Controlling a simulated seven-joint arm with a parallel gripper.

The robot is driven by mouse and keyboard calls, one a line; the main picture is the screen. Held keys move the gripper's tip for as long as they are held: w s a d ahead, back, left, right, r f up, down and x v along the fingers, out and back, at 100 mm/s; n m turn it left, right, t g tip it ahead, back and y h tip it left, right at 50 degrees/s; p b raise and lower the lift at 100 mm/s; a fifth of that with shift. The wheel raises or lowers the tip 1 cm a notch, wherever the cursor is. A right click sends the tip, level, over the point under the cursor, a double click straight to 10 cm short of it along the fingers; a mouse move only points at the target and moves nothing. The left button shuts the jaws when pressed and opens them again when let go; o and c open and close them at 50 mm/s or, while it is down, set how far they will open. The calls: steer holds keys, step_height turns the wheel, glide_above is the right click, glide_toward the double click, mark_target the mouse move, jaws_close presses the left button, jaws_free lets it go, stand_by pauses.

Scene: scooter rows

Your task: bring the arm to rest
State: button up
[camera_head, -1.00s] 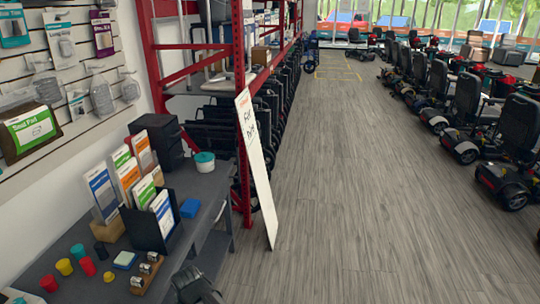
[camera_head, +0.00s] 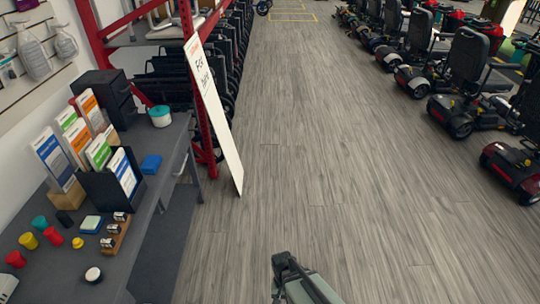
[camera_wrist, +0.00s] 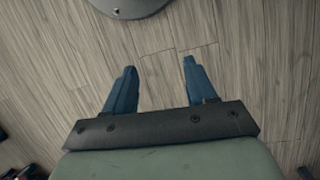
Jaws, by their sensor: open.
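My gripper (camera_wrist: 159,64) shows in the wrist view with its two blue fingers wide apart. Nothing is between them, only wood-plank floor beyond. In the head view part of my arm (camera_head: 303,283) shows at the bottom edge, right of the grey table and over open floor. The fingers cannot be made out in the head view.
A white sign (camera_head: 213,110) leans on a red rack (camera_head: 187,45). Scooters (camera_head: 467,85) line the right. The floor (camera_head: 310,160) between is clear.

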steer(key=s+d+f+n+g+y, duration=0.1)
steer(key=s+d+f, duration=0.3)
steer(key=s+d, duration=0.6)
steer(key=s+g, duration=0.1)
steer(key=s, duration=0.2)
steer(key=shift+s+d+f+g, duration=0.3)
steer(key=shift+d+f+g, duration=0.05)
steer(key=shift+f+g, duration=0.05)
